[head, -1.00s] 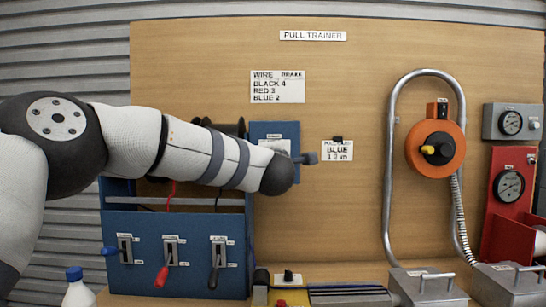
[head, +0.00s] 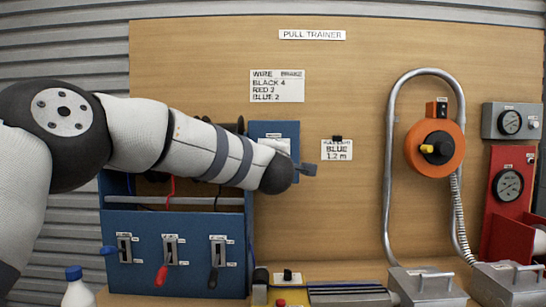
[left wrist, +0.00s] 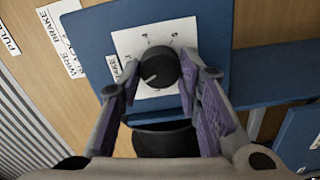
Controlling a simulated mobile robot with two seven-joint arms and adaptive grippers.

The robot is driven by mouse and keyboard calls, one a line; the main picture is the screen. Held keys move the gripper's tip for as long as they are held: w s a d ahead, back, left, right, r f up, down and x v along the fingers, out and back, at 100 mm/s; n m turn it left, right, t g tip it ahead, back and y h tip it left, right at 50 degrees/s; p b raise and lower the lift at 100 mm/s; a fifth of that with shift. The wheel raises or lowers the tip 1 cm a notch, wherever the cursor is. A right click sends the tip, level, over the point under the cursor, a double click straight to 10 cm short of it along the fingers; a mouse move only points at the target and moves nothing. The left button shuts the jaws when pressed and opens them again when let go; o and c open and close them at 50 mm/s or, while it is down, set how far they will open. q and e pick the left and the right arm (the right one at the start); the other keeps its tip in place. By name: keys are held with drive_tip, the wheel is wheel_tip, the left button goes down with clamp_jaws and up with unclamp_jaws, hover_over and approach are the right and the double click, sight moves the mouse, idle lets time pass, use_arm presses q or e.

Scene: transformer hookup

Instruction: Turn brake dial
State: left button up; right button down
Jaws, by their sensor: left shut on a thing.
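The brake dial (left wrist: 158,67) is a round black knob with a light pointer mark, on a white card with numbers around it. In the left wrist view its pointer points to the lower left; the small numbers are not clearly legible. The card is on a blue panel (left wrist: 105,35), whose upper part also shows in the head view (head: 270,129). My left gripper (left wrist: 158,84) is shut on the dial, one finger on each side. In the head view my forearm and wrist hide the dial and fingers. My right gripper is not in view.
A wire and brake card (head: 277,87) and a "BLUE 1.2 m" card (head: 337,150) hang on the wooden board. Below my arm a blue rack (head: 180,284) carries blue, red and black levers. An orange reel (head: 436,165) is at right. A white bottle (head: 78,291) stands lower left.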

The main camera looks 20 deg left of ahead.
use_arm(q)
drive_tip(key=shift+r, duration=0.1)
drive_tip(key=o, duration=1.1)
drive_tip(key=shift+o, duration=0.2)
drive_tip(key=v, duration=1.2)
